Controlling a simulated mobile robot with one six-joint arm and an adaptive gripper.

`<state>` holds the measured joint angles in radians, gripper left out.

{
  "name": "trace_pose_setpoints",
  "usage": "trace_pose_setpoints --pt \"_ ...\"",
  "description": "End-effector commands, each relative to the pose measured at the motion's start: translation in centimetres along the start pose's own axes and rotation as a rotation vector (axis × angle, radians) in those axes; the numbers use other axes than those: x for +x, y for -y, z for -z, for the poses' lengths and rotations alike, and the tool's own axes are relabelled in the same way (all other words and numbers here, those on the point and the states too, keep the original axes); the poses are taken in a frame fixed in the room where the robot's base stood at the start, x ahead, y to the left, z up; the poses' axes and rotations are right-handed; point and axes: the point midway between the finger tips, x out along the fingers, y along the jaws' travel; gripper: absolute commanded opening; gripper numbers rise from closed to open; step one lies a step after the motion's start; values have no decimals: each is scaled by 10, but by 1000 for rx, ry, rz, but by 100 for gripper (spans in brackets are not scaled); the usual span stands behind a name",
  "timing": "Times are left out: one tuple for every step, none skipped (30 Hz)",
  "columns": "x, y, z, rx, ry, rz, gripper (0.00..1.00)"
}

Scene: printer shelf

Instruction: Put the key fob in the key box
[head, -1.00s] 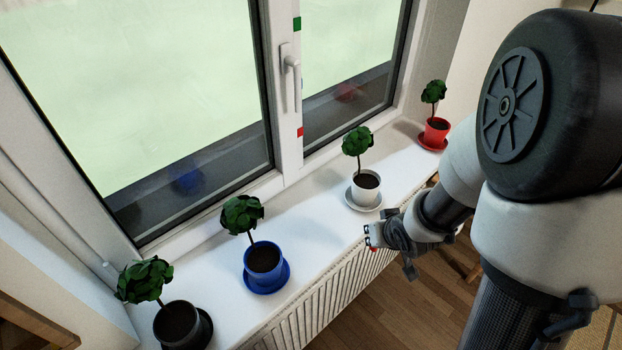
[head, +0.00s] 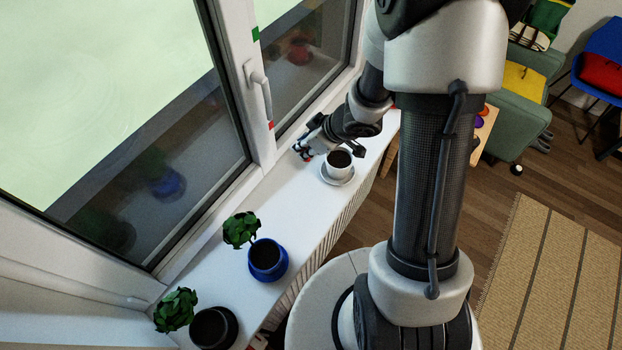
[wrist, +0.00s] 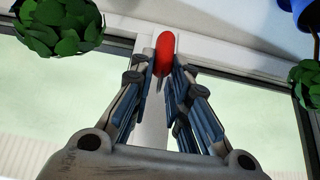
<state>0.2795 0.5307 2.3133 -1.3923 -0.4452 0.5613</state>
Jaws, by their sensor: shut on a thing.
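My gripper (head: 306,152) is over the windowsill, close to the white plant pot, on the window side. In the wrist view my gripper (wrist: 165,75) has its two fingers closed on a long red thing with a thin dark tip, which looks like the key fob (wrist: 164,50). In the head view the fob is too small to make out clearly. I see no key box in either view.
The windowsill (head: 205,280) holds a white pot (head: 339,160), a blue pot (head: 267,258) and a dark pot (head: 213,327). The window handle (head: 259,85) sticks out nearby. Right are a rug (head: 550,285), a green seat (head: 520,90) and open floor.

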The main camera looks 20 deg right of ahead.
Motion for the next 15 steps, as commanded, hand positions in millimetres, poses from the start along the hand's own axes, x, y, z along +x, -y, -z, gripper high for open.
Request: trace_pose_setpoints --pt "1 0 -1 -3 1 5 0" --pt "4 1 -2 -6 2 7 0" --pt "9 1 -6 -7 2 8 0" --pt "15 1 -10 -7 3 9 0" --pt "21 1 -14 -7 3 9 0" --pt "31 2 -21 -6 4 10 0" --pt "38 1 -25 -5 4 10 0" --pt "46 2 -30 -6 4 10 0" --pt "55 2 -36 -5 5 10 0" --pt "62 1 -40 -4 4 9 0" --pt "69 2 -45 -6 4 10 0" --pt "78 1 -50 -6 4 9 0" --pt "84 1 -55 -4 3 9 0" --pt "91 2 -59 -5 4 10 0" --pt "99 2 -64 -6 4 9 0"
